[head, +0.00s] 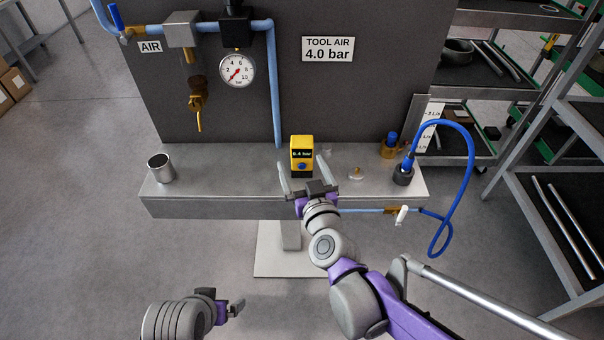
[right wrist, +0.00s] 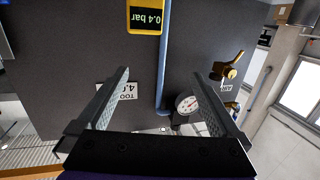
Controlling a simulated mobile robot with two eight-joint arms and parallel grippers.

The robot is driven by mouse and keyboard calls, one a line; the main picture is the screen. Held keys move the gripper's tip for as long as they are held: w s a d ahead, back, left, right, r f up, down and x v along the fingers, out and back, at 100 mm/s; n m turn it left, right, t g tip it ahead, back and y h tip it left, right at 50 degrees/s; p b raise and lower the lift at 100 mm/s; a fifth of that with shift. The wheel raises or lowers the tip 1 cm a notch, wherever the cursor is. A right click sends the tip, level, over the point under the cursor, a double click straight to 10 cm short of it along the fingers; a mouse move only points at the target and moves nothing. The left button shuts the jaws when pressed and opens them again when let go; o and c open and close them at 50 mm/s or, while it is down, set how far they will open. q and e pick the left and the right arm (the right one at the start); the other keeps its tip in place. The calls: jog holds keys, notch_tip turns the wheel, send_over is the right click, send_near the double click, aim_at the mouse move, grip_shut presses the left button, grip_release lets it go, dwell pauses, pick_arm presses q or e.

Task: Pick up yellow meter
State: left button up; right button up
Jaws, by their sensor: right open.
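The yellow meter (head: 302,154) stands upright on the grey bench shelf (head: 230,180), near its middle. It has a dark display and a blue knob on its front. My right gripper (head: 304,176) is open, its two fingers pointing toward the meter from the front, one on either side of its lower part. My left gripper (head: 229,308) is low at the bottom, away from the bench.
A metal cup (head: 160,168) stands at the shelf's left. A small brass fitting (head: 356,174), a brass piece with a blue top (head: 390,146) and a black fitting with a blue hose (head: 404,172) stand at the right. A dark panel (head: 340,95) with a gauge (head: 237,70) rises behind.

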aim_at(302, 153)
jog(key=w+f+m+h+b, duration=0.1)
jog(key=w+f, duration=0.1)
jog(key=w, duration=0.1)
jog(key=w+f+m+t+h, duration=0.1)
jog(key=w+f+h, duration=0.1)
jog(key=w, duration=0.1)
jog(key=w+f+h+b, duration=0.1)
jog(key=w+f, duration=0.1)
jog(key=w, duration=0.1)
jog(key=shift+a+m+t+b, duration=0.3)
jog(key=shift+m+b, duration=0.05)
jog(key=shift+m, duration=0.05)
jog(key=w, duration=0.5)
jog(key=shift+w+d+f, duration=0.1)
jog(key=shift+d+f, duration=0.15)
jog(key=shift+f, duration=0.05)
pick_arm(q)
notch_tip(302, 153, down, 4)
jog(key=shift+f, duration=0.15)
pick_arm(e)
jog(key=c, duration=1.4)
jog(key=shift+r, duration=0.1)
